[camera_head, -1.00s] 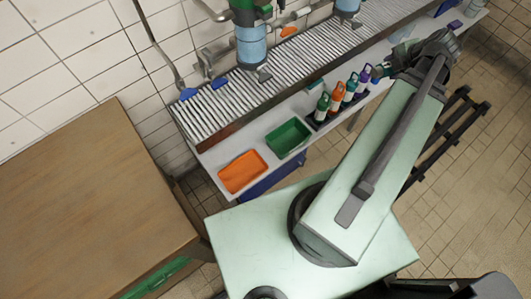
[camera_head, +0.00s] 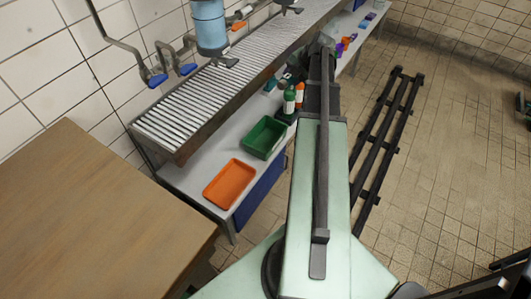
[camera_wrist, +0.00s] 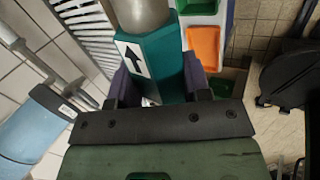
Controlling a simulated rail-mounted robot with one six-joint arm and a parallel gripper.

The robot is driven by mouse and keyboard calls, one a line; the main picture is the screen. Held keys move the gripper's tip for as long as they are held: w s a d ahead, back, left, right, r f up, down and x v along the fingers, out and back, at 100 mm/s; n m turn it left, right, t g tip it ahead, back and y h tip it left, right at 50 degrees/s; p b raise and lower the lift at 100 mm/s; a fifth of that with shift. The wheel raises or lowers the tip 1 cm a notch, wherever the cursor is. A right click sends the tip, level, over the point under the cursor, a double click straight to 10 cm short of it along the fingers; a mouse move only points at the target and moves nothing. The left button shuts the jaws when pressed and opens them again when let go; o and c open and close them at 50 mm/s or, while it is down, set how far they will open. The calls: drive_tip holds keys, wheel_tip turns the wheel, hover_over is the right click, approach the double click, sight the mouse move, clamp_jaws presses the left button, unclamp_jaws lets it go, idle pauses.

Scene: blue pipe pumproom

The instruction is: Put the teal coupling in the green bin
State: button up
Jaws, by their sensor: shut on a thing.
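The teal coupling (camera_wrist: 165,62) shows in the wrist view, with a white label bearing a black arrow and a grey cylindrical end. My gripper (camera_wrist: 157,88) is shut on it, one dark finger on each side. The green bin (camera_head: 264,138) stands on the white lower shelf in the head view, just left of my arm; its visible inside is empty. A green edge at the top of the wrist view (camera_wrist: 197,6) looks like this bin. In the head view my arm largely hides my gripper.
An orange tray (camera_head: 229,184) sits beside the green bin, nearer me. Bottles (camera_head: 290,98) stand just beyond the bin. A roller conveyor (camera_head: 205,100) runs above and behind the shelf. A wooden tabletop (camera_head: 90,215) fills the left; a black rack (camera_head: 383,135) stands right.

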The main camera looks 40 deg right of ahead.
drive_tip(key=w+a+f+n+b, duration=0.1)
drive_tip(key=w+f+b, duration=0.8)
drive_tip(key=w+f, duration=0.3)
drive_tip(key=shift+y, duration=0.3)
drive_tip(key=f+b, duration=0.7)
drive_tip(key=s+f+b, duration=0.1)
drive_tip(key=f+b, duration=1.2)
drive_tip(key=f, duration=0.2)
drive_tip(key=shift+s+b, duration=0.15)
drive_tip(key=shift+b, duration=0.25)
drive_tip(key=o, duration=1.1)
drive_tip(key=shift+o, duration=0.2)
drive_tip(key=p+v, duration=1.1)
drive_tip(key=v, duration=0.2)
drive_tip(key=shift+w+r+p, duration=0.2)
drive_tip(key=shift+w+p, duration=0.1)
drive_tip(key=shift+p, duration=0.05)
